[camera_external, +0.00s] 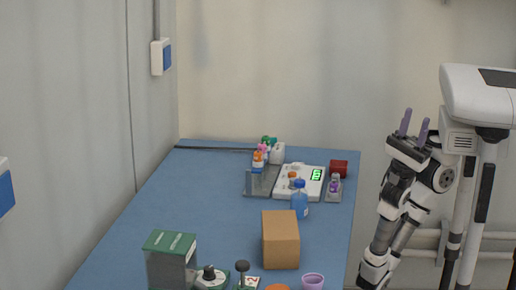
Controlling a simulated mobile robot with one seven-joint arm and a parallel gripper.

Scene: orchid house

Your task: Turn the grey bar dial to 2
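Two dark knobs stand at the near edge of the blue table in the external view. One is a black knob on a pale round base (210,275), and the other is a dark round-topped knob (242,267) to its right. I cannot tell whether either is the grey bar dial, and no dial pointer can be made out. A small white card with a red mark (253,282) is beside the second knob. My gripper (414,118) is raised off the table's right side, far from the knobs. Its two purple fingers point up, apart and empty.
A white device with a green display (300,180) is farther back. The table's left-middle is clear.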

